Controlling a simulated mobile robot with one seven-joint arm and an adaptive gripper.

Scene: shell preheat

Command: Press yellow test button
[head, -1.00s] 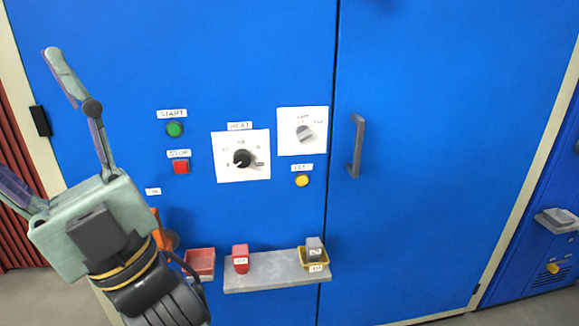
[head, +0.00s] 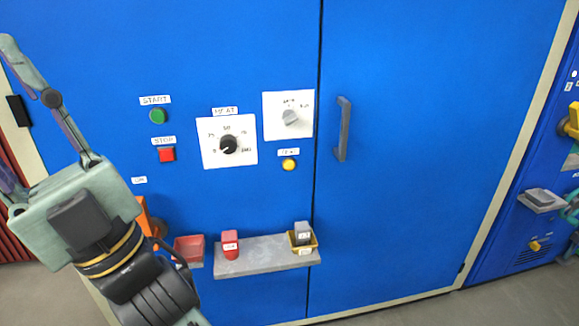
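The yellow test button (head: 289,164) is a small round button on the blue cabinet front, under a small white label and below the grey selector switch (head: 290,117). My gripper (head: 20,120) is at the left of the head view, well to the left of the button and apart from it. Its two fingers are spread wide with nothing between them. One finger points up; the other is partly cut off by the left picture edge.
Also on the panel are a green START button (head: 158,116), a red STOP button (head: 167,154) and a black HEAT knob (head: 228,144). Below, a grey shelf (head: 262,263) juts out, with a red tray (head: 189,249) beside it. A door handle (head: 343,128) sticks out at right.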

